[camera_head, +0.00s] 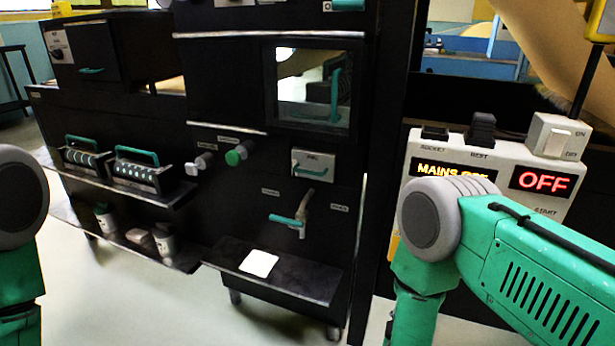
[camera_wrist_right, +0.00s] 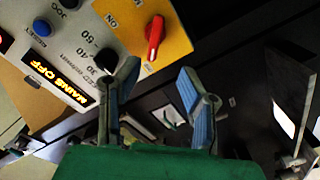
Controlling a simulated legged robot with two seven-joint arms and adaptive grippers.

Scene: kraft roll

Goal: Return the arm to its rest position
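My right arm (camera_head: 540,255) is green with a grey joint and crosses the lower right of the head view, in front of the control box. Its gripper is not visible there. In the right wrist view my right gripper (camera_wrist_right: 160,82) has its two blue-padded fingers apart, with nothing between them. The fingers are near the control panel, beside a black dial (camera_wrist_right: 106,60) and below a red knob (camera_wrist_right: 155,32) on a yellow plate; whether they touch the dial is unclear. Part of my left arm (camera_head: 18,230) shows at the left edge; its gripper is outside both views.
The control box (camera_head: 455,145) has displays reading "MAINS OFF" and "OFF" (camera_head: 541,181). A black machine (camera_head: 225,100) with a window stands in the middle. Its lower shelf (camera_head: 300,280) holds a white card (camera_head: 259,263). Teal-handled racks (camera_head: 137,172) sit left. Open floor lies in front.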

